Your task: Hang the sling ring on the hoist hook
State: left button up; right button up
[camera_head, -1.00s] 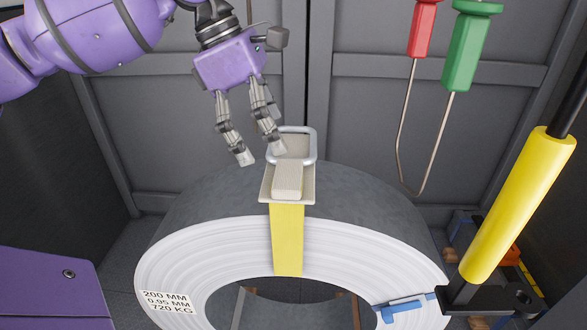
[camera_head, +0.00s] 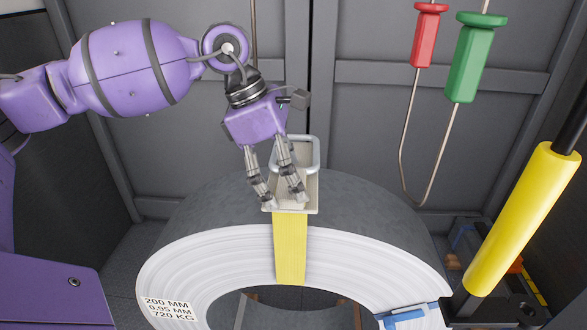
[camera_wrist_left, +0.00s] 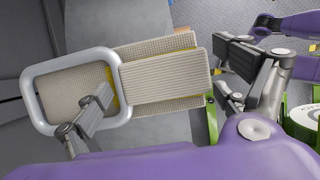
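The sling ring (camera_head: 297,138) is a rounded silver rectangle on top of the large coil, at the far end of the yellow sling (camera_head: 290,250). My left gripper (camera_head: 273,198) is over the pad just in front of the ring. Its fingers are spread; in the left wrist view one finger is over the ring's opening and the other beyond the pad's opposite end. Nothing is held. I cannot make out the hoist hook. My right gripper is not in view.
The grey-and-white coil (camera_head: 200,250) fills the middle. A red handle (camera_head: 427,35) and a green handle (camera_head: 470,60), joined by a bent rod, hang at upper right. A yellow cylinder (camera_head: 525,220) stands at right. Grey wall panels close off the back.

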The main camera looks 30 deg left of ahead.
pick_arm(q)
jog(key=c, duration=1)
jog(key=shift+r, duration=0.1)
